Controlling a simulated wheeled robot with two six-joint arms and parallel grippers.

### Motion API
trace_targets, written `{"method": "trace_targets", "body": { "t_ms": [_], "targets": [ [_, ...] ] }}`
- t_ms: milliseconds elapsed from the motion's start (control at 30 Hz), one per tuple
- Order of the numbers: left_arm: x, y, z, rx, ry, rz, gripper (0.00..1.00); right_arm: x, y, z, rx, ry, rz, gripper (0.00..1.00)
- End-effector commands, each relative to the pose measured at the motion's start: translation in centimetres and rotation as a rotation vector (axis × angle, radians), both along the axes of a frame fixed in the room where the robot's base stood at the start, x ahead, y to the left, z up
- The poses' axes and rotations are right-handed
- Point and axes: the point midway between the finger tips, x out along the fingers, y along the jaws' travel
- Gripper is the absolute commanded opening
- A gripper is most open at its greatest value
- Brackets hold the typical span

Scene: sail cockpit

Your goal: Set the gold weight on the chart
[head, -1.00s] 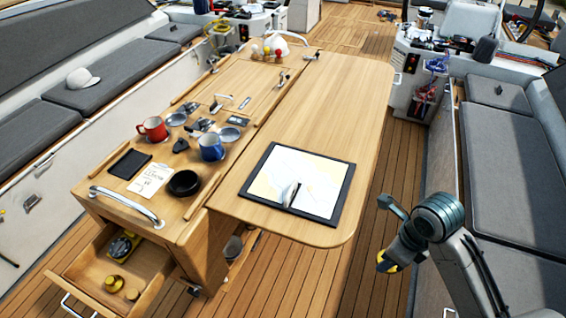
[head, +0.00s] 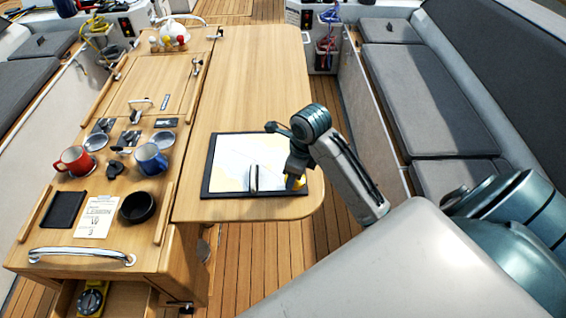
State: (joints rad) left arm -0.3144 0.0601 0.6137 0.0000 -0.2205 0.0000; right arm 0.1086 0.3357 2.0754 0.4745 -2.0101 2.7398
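The chart (head: 228,160) lies in a dark frame on the right leaf of the wooden table. A small upright grey-white object (head: 253,178) stands at its near edge. My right gripper (head: 294,184) is over the chart's near right corner, pointing down. Yellow shows at its tip; I cannot tell whether this is part of the fingers or something held, or whether it touches the chart. No gold weight can be made out clearly. The visible part of the open drawer (head: 125,300) shows a yellow-and-black instrument (head: 91,299); the frame cuts off the rest. My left gripper is out of view.
A red mug (head: 75,161), blue mug (head: 150,159), black bowl (head: 137,208) and paper note (head: 97,217) are on the table's left part. The table leaf beyond the chart is clear (head: 250,80). Grey bench cushions (head: 415,95) line the right side.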

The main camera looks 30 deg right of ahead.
Motion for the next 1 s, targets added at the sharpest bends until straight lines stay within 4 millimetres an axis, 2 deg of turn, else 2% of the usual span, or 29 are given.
{"method": "trace_targets", "body": {
  "t_ms": [33,100,300,367,500,567,667,967,1000],
  "targets": [
    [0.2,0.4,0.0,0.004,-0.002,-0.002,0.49,1.4,0.0,0.0,0.002,-0.001,-0.002,0.12],
    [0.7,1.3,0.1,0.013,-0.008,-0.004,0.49,2.8,-0.1,0.0,0.0,0.001,-0.001,0.12],
    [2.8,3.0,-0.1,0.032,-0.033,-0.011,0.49,4.8,-0.3,-0.4,-0.002,0.003,0.0,0.12],
    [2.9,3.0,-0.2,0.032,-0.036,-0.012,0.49,4.9,-0.4,-0.6,-0.002,0.003,0.0,0.12],
    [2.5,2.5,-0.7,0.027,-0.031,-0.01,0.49,4.8,-0.4,-2.3,-0.003,0.008,0.0,0.12],
    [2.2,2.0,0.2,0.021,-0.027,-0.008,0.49,4.8,-0.4,-2.7,-0.002,0.008,-0.001,0.12],
    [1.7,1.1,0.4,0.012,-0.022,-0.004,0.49,4.8,-0.3,-3.7,-0.002,0.006,0.0,0.12],
    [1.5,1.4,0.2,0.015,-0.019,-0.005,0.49,4.9,-0.4,-4.1,-0.003,0.004,0.0,0.12],
    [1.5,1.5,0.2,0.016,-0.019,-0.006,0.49,4.9,-0.4,-4.1,-0.003,0.004,0.0,0.58]
  ]
}}
